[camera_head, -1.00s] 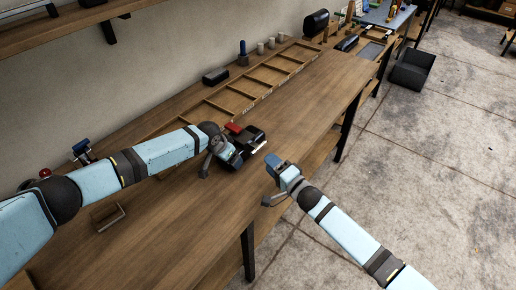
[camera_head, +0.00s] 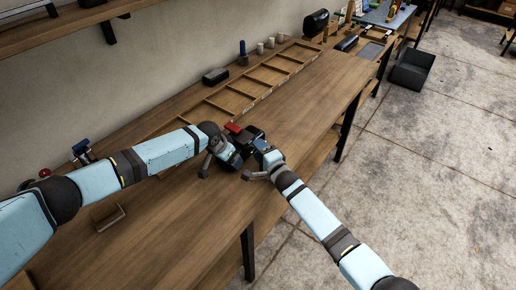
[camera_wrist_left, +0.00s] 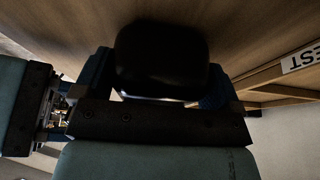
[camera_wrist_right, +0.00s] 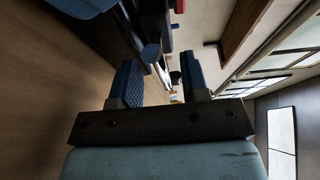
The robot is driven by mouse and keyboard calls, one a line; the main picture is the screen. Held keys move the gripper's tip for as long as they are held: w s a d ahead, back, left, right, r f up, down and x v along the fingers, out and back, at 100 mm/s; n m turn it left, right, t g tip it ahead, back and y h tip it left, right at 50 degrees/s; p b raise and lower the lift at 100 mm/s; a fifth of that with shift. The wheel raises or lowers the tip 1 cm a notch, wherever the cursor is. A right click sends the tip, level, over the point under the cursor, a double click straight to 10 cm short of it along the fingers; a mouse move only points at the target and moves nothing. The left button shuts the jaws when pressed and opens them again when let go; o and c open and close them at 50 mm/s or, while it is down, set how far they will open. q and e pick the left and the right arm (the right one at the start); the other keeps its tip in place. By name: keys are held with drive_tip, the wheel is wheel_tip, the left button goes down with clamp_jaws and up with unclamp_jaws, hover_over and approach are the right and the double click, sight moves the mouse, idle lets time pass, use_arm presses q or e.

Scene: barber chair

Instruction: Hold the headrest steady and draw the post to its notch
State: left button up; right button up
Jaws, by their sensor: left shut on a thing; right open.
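The black padded headrest (camera_head: 252,133) is on the bench, mostly covered by my arms in the head view. My left gripper (camera_head: 224,160) is shut on it. In the left wrist view the dark pad (camera_wrist_left: 160,58) fills the space between both fingers, with a thin bright metal edge below it. My right gripper (camera_head: 262,165) is open, close to the headrest's near right side. In the right wrist view its blue ridged fingers (camera_wrist_right: 163,82) stand apart, with a blue round-ended part (camera_wrist_right: 151,53) ahead of them.
A red piece (camera_head: 233,128) sits just behind the headrest. A long divided wooden tray (camera_head: 235,102) lies along the back of the wooden bench (camera_head: 310,105). A black block (camera_head: 215,76) and a blue-handled tool (camera_head: 243,50) stand behind it. The bench top to the right is clear.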

drive_tip(key=shift+w+a, duration=0.3)
drive_tip(key=shift+w, duration=0.1)
clamp_jaws()
drive_tip(key=s+d, duration=0.2)
drive_tip(key=d, duration=0.1)
drive_tip(key=s+d, duration=0.1)
drive_tip(key=d, duration=0.1)
drive_tip(key=shift+s+d, duration=0.25)
drive_tip(key=shift+s, duration=0.1)
use_arm(q)
drive_tip(key=shift+a, duration=0.1)
drive_tip(key=shift+w, duration=0.1)
use_arm(e)
unclamp_jaws()
drive_tip(key=shift+a, duration=0.1)
